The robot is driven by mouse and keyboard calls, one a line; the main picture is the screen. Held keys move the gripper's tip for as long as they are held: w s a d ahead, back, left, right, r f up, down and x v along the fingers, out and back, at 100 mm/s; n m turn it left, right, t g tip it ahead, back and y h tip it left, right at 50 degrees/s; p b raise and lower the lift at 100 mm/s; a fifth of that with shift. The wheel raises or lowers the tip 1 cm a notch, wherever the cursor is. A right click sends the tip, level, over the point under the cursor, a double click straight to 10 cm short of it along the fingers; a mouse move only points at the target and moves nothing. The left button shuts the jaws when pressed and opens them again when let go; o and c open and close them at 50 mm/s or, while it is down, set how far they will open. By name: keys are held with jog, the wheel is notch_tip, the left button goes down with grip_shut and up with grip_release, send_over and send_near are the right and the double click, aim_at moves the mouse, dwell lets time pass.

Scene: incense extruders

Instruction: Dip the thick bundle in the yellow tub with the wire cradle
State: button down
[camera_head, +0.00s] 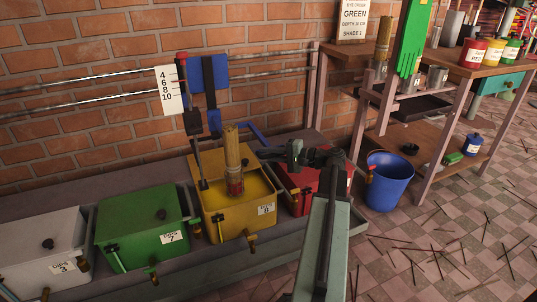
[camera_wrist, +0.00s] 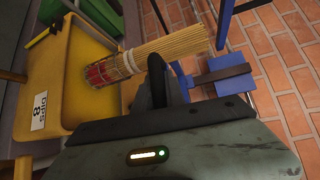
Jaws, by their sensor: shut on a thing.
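The thick bundle (camera_head: 232,148) is a tight sheaf of tan sticks with a red band near its lower end. It stands upright over the yellow tub (camera_head: 207,222), its red end at the yellow liquid (camera_head: 258,187); I cannot tell how deep it sits. My gripper (camera_head: 243,160) reaches in from the right, shut on the bundle. In the wrist view, my gripper (camera_wrist: 160,78) is against the bundle (camera_wrist: 165,52), and its red end points to the yellow tub (camera_wrist: 50,75).
A green tub (camera_head: 120,240) and a white tub (camera_head: 40,240) stand left, a red tub (camera_head: 300,200) right. A blue bucket (camera_head: 388,185) is on the floor. A depth scale (camera_head: 169,90) and blue plate (camera_head: 208,76) hang behind. Sticks litter the right floor.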

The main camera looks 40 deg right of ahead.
jog(key=shift+a+f, duration=0.1)
jog(key=shift+f, duration=0.05)
jog(key=c, duration=1.4)
grip_release()
jog(key=shift+s, duration=0.15)
jog(key=p+v, duration=0.1)
jog(key=v, duration=0.6)
jog(key=shift+s+d, duration=0.25)
jog(key=shift+s, duration=0.05)
